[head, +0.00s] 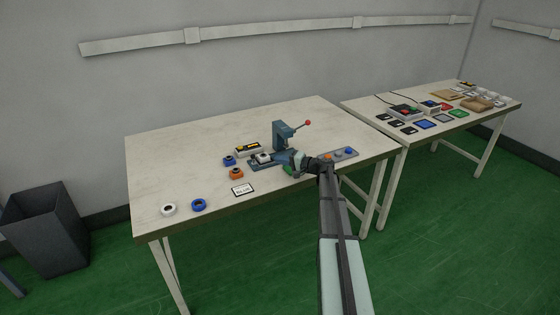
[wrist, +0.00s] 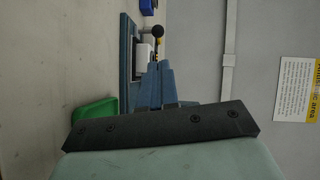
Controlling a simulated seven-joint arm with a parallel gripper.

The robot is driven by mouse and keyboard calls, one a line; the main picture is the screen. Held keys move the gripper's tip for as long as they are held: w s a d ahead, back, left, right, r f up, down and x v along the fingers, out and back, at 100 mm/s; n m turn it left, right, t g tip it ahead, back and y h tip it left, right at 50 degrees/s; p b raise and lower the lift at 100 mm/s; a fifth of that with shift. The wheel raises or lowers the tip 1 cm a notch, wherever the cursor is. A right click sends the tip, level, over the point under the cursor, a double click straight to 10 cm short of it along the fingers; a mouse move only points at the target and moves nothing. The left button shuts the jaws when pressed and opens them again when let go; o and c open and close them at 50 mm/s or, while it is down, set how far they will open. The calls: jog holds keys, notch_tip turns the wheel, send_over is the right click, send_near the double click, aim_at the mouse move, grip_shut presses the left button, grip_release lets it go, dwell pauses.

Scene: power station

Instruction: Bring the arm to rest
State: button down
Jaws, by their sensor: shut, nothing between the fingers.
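My gripper (head: 291,170) is above the near table (head: 180,147) at its right half, beside the blue press (head: 283,136) with the red-knobbed lever. In the wrist view the blue fingers (wrist: 160,80) are together with nothing between them. The blue press base (wrist: 127,60) lies beyond the fingertips, with a white block (wrist: 144,50) on it. A green thing (wrist: 93,122) lies left of the fingers in the wrist view. My arm reaches in from the bottom of the head view and hides part of the table's front edge.
Rolls, blue (head: 198,205), white (head: 168,209) and orange (head: 236,174), and a label card (head: 242,190) lie to the left. A grey strip with orange and blue parts (head: 343,154) is at the right. A second table (head: 365,103) holds many items. The table's back left is clear.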

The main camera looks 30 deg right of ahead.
jog(key=s+d+f+m+h, duration=0.2)
jog(key=s+d+f+h, duration=0.1)
jog(key=s+d, duration=0.4)
jog(key=s+d+f+m+h, duration=0.2)
jog(key=s+d+h, duration=0.1)
jog(key=s+d, duration=0.5)
jog(key=s+a+f+n+g+y, duration=0.1)
jog(key=s+a+f+n+g, duration=0.15)
jog(key=a+f, duration=0.75)
jog(key=s+a+f+n+g+y, duration=0.1)
jog(key=s+a+f+g, duration=0.25)
jog(key=a+f, duration=0.65)
jog(key=s+a+f+n+g, duration=0.1)
jog(key=s+a+f+g, duration=0.3)
jog(key=a, duration=0.4)
jog(key=s+a+f+n+g, duration=0.15)
jog(key=s+a+f, duration=0.25)
jog(key=s+a, duration=0.4)
jog(key=s+a+f+n+g+h, duration=0.1)
jog(key=s+a+f+n+g, duration=0.15)
jog(key=s+a, duration=0.35)
jog(key=s+a+f+n+g, duration=0.15)
jog(key=s+a+f, duration=0.25)
jog(key=s, duration=0.4)
jog(key=s+a+n+g+h, duration=0.1)
jog(key=s+n+g+h, duration=0.2)
jog(key=s, duration=1.4)
jog(key=shift+a+f+n+g+h, duration=0.3)
jog(key=shift+f+n+g+h, duration=0.15)
jog(key=shift+g, duration=0.6)
